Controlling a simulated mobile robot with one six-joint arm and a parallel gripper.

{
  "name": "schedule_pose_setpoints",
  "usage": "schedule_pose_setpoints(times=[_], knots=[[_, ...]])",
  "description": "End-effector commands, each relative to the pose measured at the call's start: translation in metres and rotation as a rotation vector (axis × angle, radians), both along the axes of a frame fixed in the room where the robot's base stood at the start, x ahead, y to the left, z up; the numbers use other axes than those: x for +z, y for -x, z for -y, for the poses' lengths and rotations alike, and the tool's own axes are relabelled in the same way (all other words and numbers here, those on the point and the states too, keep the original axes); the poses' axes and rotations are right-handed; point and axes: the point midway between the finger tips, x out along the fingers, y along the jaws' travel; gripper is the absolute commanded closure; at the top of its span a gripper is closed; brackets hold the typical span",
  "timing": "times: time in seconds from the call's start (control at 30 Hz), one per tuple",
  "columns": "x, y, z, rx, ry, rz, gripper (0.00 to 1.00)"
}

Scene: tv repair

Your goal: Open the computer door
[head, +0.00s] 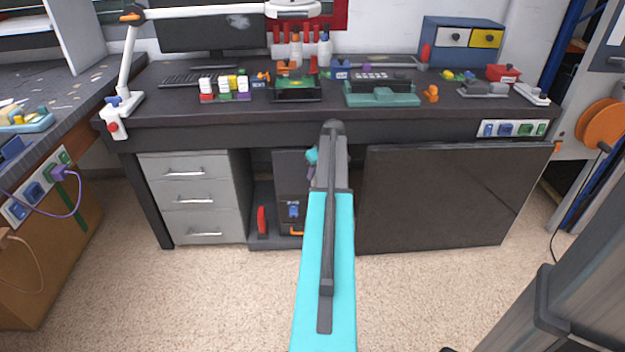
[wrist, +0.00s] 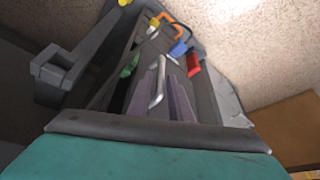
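The computer (head: 289,180) is a dark tower under the desk, right of the drawers. A blue part and an orange part show low on its front. My arm reaches toward it and hides its right side. My gripper (head: 312,166) is at the tower's upper right, mostly hidden behind the arm.
The desk (head: 220,117) overhangs the computer. The drawer unit (head: 188,200) stands to the left, with a red object (head: 262,219) between. A large dark panel (head: 440,198) stands to the right. The carpet (head: 210,290) in front is clear.

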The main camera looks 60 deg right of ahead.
Motion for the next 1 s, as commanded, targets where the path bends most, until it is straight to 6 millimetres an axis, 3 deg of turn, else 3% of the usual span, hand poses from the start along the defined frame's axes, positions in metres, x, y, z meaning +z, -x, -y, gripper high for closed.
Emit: schedule_pose_setpoints(times=[0.2,0.6,0.73,0.9,0.93,1.0], knots=[[-0.02,-0.008,0.003,0.0,-0.001,-0.001,0.81],[-0.025,-0.009,0.004,0.0,0.0,0.0,0.81],[-0.025,-0.009,0.004,0.0,0.0,0.0,1.0],[-0.025,-0.009,0.004,0.0,0.0,0.0,1.0],[-0.024,-0.009,-0.007,0.002,0.0,0.0,1.0],[-0.025,-0.01,0.0,0.001,0.0,0.0,1.0]])
